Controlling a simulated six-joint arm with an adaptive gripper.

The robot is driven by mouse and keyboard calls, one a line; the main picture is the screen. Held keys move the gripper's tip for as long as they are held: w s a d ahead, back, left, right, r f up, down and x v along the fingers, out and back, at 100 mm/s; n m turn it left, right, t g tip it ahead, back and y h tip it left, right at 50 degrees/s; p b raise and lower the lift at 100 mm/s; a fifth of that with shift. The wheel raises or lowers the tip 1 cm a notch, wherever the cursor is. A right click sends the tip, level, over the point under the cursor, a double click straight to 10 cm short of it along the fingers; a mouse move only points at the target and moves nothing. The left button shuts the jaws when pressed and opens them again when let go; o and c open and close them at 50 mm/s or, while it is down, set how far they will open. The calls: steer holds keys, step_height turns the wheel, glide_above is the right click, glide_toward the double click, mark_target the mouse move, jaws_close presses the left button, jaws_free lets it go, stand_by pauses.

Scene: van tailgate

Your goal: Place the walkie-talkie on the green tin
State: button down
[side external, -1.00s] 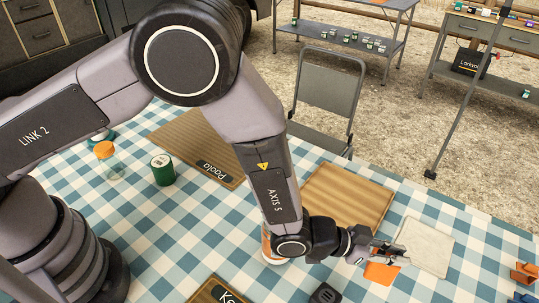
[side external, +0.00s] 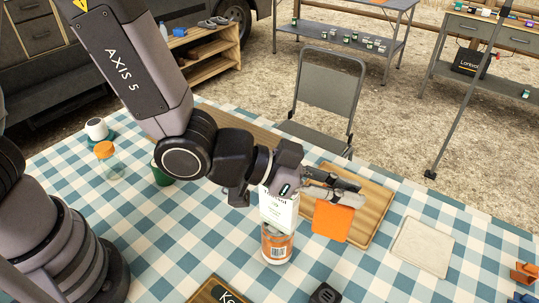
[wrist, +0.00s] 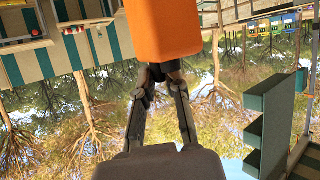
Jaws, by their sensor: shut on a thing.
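My gripper (side external: 345,190) is shut on a flat orange block (side external: 333,222), which hangs from the fingers above the wooden board. The block also fills the top middle of the wrist view (wrist: 163,28), with the fingertips meeting at its lower edge. It shows a plain face, and I cannot tell for certain that it is the walkie-talkie. The green tin (side external: 163,177) stands upright at the left on the checked cloth, well left of my gripper. My arm hides part of it.
An orange-lidded jar (side external: 105,152) and white mug (side external: 96,129) stand left. A black object (side external: 325,294) is cut off at the front edge. A pale slab (side external: 422,247) lies right.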

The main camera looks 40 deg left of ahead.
step_height(320, 180, up, 5)
steer(key=shift+f, duration=0.1)
steer(key=w+a+r+n+t+y, duration=0.3)
steer(key=w+a+n+t+y, duration=0.35)
steer(key=w+a, duration=0.65)
steer(key=w+a+n+g+y, duration=0.35)
steer(key=a+n+y, duration=0.7)
steer(key=a, duration=0.75)
steer(key=s+a+f+n+g+y, duration=0.2)
steer(key=s+a+n+g+y, duration=0.3)
steer(key=a, duration=0.5)
steer(key=s+a+f+n+g+y, duration=0.1)
steer(key=s+a+n+g+y, duration=0.1)
steer(key=s+a+n+g, duration=0.6)
steer(key=shift+m+t, duration=0.3)
steer(key=shift+t, duration=0.2)
steer(key=f, duration=1.3)
steer(key=a+f, duration=0.1)
steer(key=f, duration=0.5)
steer(key=shift+w+a+f, duration=0.1)
steer(key=shift+w+f, duration=0.1)
steer(key=shift+f, duration=0.05)
steer(key=shift+f, duration=0.1)
